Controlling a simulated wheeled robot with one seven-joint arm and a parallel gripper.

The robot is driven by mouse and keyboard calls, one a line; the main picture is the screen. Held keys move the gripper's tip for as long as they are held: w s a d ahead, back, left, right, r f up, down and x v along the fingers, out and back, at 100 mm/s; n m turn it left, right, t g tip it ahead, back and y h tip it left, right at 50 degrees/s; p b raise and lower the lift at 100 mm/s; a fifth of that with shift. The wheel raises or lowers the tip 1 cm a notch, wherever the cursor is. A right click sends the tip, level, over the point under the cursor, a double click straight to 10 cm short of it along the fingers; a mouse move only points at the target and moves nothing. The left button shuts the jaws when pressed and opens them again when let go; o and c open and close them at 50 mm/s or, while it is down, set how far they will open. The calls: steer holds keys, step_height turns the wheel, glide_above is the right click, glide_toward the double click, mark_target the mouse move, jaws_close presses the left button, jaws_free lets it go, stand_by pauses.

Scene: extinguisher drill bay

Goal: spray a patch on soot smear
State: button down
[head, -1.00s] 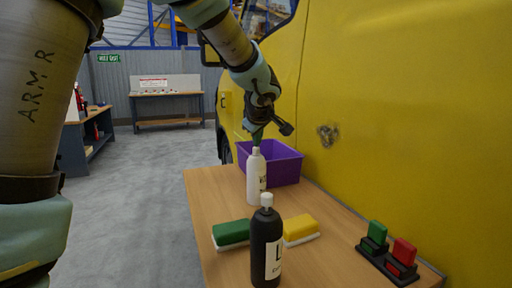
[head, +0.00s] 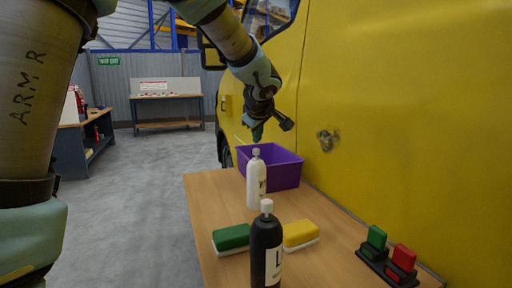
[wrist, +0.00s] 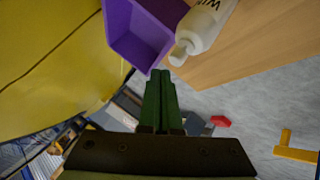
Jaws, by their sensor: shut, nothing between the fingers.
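The soot smear (head: 327,140) is a dark, greyish patch on the yellow van side, right of the purple bin. A white spray bottle (head: 256,183) stands upright on the wooden table, with part of its label readable. A black bottle (head: 266,245) with a white cap stands nearer. My gripper (head: 257,133) is just above the white bottle's top, its green fingers pointing down. In the wrist view my gripper (wrist: 161,90) is shut and empty; the white bottle (wrist: 208,25) lies beyond the fingertips, to the right. The smear is not clearly seen there.
A purple bin (head: 285,174) stands at the table's far end, beside the van. A green sponge (head: 231,238) and a yellow sponge (head: 300,234) lie near the black bottle. A holder with a green block (head: 376,237) and a red block (head: 404,257) is at the right.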

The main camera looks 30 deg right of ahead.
step_height(320, 180, up, 4)
steer(key=shift+r+p, duration=0.15)
steer(key=shift+p, duration=0.85)
steer(key=shift+d+r, duration=0.1)
stand_by(1.8)
